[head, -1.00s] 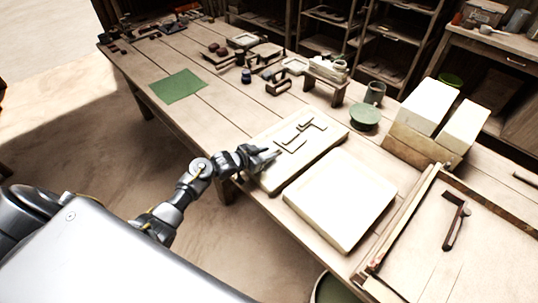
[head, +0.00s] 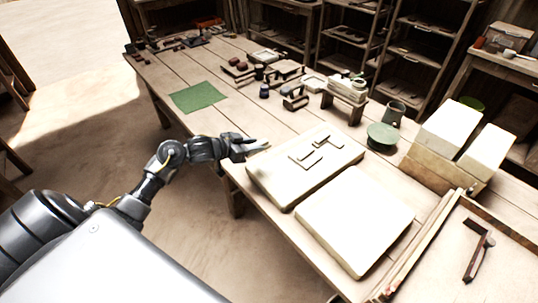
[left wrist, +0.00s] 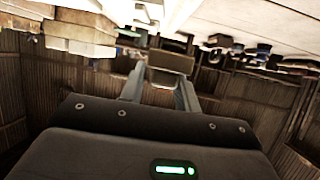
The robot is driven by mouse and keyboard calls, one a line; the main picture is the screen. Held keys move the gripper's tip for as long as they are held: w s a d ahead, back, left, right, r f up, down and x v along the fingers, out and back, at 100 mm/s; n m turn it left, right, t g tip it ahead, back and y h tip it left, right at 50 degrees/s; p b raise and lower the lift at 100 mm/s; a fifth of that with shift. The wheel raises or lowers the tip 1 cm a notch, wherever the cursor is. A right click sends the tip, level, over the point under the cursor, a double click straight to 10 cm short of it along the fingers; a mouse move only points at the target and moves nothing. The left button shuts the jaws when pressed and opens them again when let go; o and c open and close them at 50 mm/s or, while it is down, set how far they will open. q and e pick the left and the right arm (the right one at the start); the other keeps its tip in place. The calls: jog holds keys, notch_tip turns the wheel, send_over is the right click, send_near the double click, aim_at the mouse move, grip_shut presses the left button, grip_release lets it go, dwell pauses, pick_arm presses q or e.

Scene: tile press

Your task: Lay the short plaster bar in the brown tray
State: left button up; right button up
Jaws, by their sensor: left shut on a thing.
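My left gripper (head: 256,147) is over the near left edge of the left pale slab in the head view. In the left wrist view its fingers (left wrist: 160,92) are closed on a small block (left wrist: 171,60), which looks grey-brown in shadow. I take it for the short plaster bar; it hardly shows in the head view. Several thin pieces (head: 306,160) lie on the left slab (head: 285,182). A brown, tray-like piece (head: 289,76) stands among the small items farther back; I cannot tell surely that it is the brown tray. My right gripper is not in view.
A green mat (head: 198,97) lies on the table at the left, with bare planks around it. A second pale slab (head: 355,220) lies to the right. A small wooden stand (head: 345,103), a green disc (head: 382,137) and big white blocks (head: 447,130) stand behind.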

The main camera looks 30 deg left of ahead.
pick_arm(q)
jog(key=shift+s+a+r+b, duration=0.1)
jog(key=shift+s+a+r, duration=0.25)
jog(key=shift+a, duration=0.3)
jog(key=shift+s+a+r+b, duration=0.1)
jog(key=shift+s+a+r, duration=0.2)
jog(key=shift+a, duration=0.4)
jog(key=shift+s+a+r+b, duration=0.1)
jog(key=shift+s+a+r, duration=0.25)
jog(key=shift+a, duration=0.3)
